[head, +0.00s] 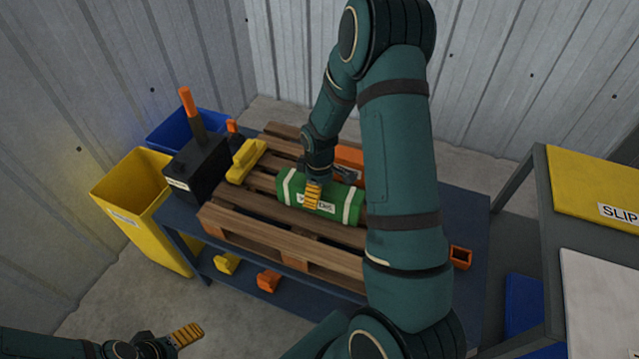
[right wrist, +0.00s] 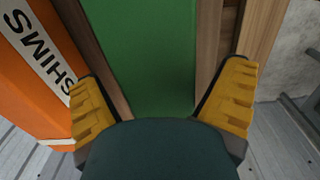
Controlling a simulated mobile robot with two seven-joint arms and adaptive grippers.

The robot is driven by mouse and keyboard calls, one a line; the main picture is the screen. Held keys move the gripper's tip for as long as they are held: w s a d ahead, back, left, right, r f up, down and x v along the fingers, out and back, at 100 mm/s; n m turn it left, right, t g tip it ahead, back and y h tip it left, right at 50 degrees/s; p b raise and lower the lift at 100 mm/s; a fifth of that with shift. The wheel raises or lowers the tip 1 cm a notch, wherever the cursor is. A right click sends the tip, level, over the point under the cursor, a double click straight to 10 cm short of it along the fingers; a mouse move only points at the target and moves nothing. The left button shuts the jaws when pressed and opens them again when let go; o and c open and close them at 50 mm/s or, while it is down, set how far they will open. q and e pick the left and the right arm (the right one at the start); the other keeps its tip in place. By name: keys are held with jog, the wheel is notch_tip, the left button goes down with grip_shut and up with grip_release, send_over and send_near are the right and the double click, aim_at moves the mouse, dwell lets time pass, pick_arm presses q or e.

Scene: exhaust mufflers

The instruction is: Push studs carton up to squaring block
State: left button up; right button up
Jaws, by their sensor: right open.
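The green carton (head: 345,203) with white bands lies on the wooden pallet (head: 290,243). Its label is partly covered by my gripper; the visible end reads like "DS", so it fits the studs carton. A yellow block (head: 246,160) at the pallet's left may be the squaring block; no label shows. My left gripper (head: 184,336) is low at the left, away from the pallet.
An orange SHIMS box (head: 349,156) lies beside the carton, behind it. A black box (head: 195,168) with an orange-handled tool and a yellow bin (head: 135,205) stand left. A second table (head: 590,175) stands right.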

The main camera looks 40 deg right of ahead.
jog(key=shift+f, duration=0.2)
jog(key=c, duration=1.4)
jog(key=shift+w, duration=0.1)
